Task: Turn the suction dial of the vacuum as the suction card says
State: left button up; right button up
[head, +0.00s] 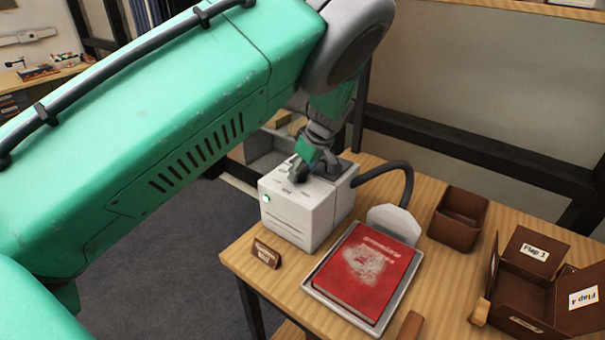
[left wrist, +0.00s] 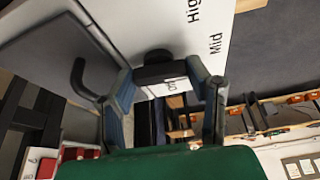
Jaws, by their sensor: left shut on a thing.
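The vacuum (head: 305,210) is a white box with a small green light, standing at the table's left corner. My left gripper (head: 300,178) points down onto its top and is shut on the dark suction dial. The dial's pointer cannot be made out. A small brown card stand (head: 266,254) before the vacuum may be the suction card; its text is too small to read. My right gripper is out of view.
A grey hose (head: 392,168) runs from the vacuum to a pale nozzle (head: 393,222). A dusty red book (head: 368,262) lies in a tray (head: 322,302) to the right. A brown open box (head: 460,216) and a box with labelled flaps (head: 530,290) stand further right.

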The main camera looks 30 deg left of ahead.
aim_at(313, 184)
pick_arm(q)
jog(key=shift+w+r+n, duration=0.15)
jog(key=shift+w+n, duration=0.05)
jog(key=shift+n, duration=0.4)
jog(key=o, duration=1.1)
jog(key=shift+c, duration=0.2)
jog(key=shift+o, duration=0.5)
jog(key=shift+d, duration=0.1)
jog(key=v, duration=0.7)
jog(key=shift+w+d, duration=0.2)
